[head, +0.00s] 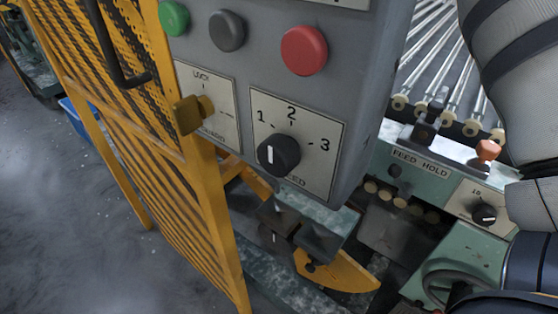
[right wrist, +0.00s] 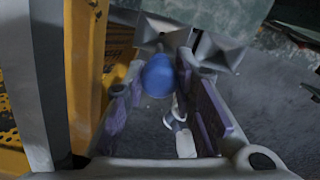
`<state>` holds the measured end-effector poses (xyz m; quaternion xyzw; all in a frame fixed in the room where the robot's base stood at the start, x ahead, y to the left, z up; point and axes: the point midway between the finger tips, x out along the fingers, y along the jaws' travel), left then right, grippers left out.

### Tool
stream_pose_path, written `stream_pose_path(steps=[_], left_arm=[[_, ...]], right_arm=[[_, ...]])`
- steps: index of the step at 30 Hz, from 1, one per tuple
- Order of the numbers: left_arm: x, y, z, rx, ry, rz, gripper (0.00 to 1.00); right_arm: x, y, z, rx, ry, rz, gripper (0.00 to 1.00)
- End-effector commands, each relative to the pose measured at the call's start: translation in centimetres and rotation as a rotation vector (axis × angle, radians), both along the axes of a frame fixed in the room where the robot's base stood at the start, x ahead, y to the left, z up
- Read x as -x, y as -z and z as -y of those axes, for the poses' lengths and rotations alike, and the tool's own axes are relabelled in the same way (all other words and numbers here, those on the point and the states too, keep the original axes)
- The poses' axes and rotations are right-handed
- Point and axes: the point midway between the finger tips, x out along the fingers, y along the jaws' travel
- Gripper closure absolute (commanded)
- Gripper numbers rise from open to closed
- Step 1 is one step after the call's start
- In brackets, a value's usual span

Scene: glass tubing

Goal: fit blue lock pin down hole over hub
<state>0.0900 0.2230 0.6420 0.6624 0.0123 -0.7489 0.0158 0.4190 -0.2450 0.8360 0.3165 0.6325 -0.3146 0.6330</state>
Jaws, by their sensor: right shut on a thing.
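The blue lock pin (right wrist: 157,75) shows its rounded blue head in the right wrist view. It sits between the fingertips of my right gripper (right wrist: 162,78), which is shut on it. A pale ring and metal piece (right wrist: 180,130) show between the purple finger pads; I cannot tell whether they belong to the pin. Grey angled metal parts (right wrist: 215,50) lie close beyond the fingertips. I cannot make out the hole or the hub. In the head view my right arm comes in at the right edge and its gripper is hidden. My left gripper is not in view.
A grey control panel (head: 230,75) with buttons and a dial (head: 279,154) fills the middle. A yellow mesh guard (head: 150,150) stands at the left. A yellow curved plate (head: 340,274) is below the panel. A green machine (head: 440,170) labelled FEED HOLD is at the right.

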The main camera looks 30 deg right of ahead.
Motion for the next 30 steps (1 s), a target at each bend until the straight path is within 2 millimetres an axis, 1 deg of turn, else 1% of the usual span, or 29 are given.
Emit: stream_pose_path(steps=[5, 7, 15, 21, 30], left_arm=[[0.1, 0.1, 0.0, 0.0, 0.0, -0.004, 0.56], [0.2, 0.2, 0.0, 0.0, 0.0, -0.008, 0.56], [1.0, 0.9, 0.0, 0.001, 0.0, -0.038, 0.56], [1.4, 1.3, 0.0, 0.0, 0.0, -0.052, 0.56], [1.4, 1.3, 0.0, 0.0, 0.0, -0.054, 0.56]], right_arm=[[0.0, 0.1, 0.0, 0.001, 0.005, -0.002, 1.0], [0.0, 0.6, 0.0, 0.001, 0.006, -0.004, 1.0], [0.1, 3.9, 0.0, 0.001, 0.006, -0.009, 1.0], [0.1, 5.6, 0.0, 0.001, 0.008, -0.007, 1.0], [0.0, 5.9, 0.0, 0.0, 0.008, -0.001, 1.0]])
